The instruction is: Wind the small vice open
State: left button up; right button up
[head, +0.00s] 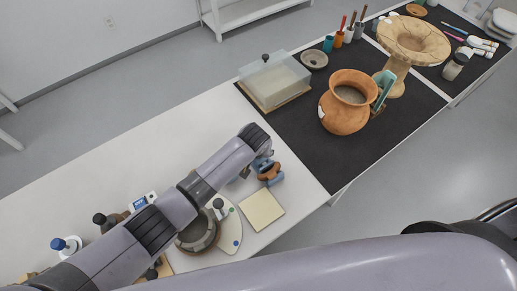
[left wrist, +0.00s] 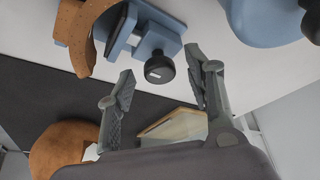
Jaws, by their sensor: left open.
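The small blue vice (head: 275,179) stands on the white table near the dark mat, partly hidden behind my left arm in the head view. In the left wrist view the vice (left wrist: 152,36) shows its blue body and a black round knob (left wrist: 160,69). A curved terracotta sherd (left wrist: 84,38) is at the vice's jaws; I cannot tell how tightly it is held. My left gripper (left wrist: 158,64) is open, and its fingertips appear on either side of the knob, not visibly touching it. My right gripper is out of view.
A terracotta pot (head: 345,112), a clear-covered box (head: 275,82) and a wooden stand (head: 412,42) are on the dark mat (head: 290,132). A cream pad (head: 262,210) lies close to the vice. Bottles (head: 66,245) stand at the lower left.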

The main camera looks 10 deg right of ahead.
pick_arm(q)
jog(key=v, duration=1.2)
jog(key=shift+s+f, duration=0.15)
